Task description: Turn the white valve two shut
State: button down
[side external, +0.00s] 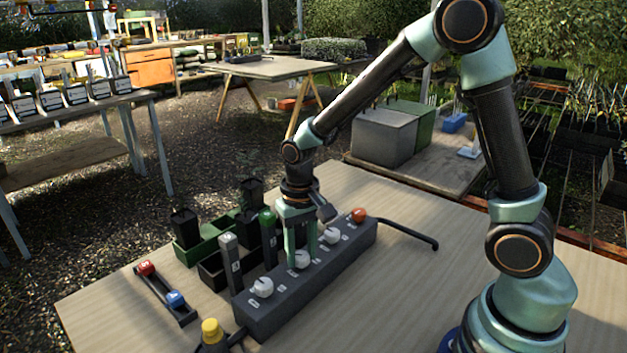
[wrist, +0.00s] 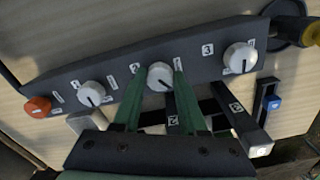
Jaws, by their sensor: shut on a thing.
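The white valve two is the middle white knob (wrist: 160,72) on a dark grey block (wrist: 118,70). In the side view this knob (side external: 302,261) shows below my green fingers. My gripper (wrist: 158,77) is shut on the knob, with one finger on each side. In the side view my gripper (side external: 301,253) points down at the block. A dark pointer line on the knob slants toward the lower right in the wrist view. Part of the knob's sides is hidden by the fingers.
White knobs stand either side (wrist: 91,93) (wrist: 240,57), with an orange knob (side external: 358,215) at the block's far end.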

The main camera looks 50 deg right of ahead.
aim_at(301, 255)
jog(key=m, duration=0.7)
jog(key=shift+w, duration=0.1)
jog(key=shift+r, duration=0.1)
dwell(0.4)
jog(key=shift+c, duration=2.2)
grip_release()
notch_tip(301, 255, up, 12)
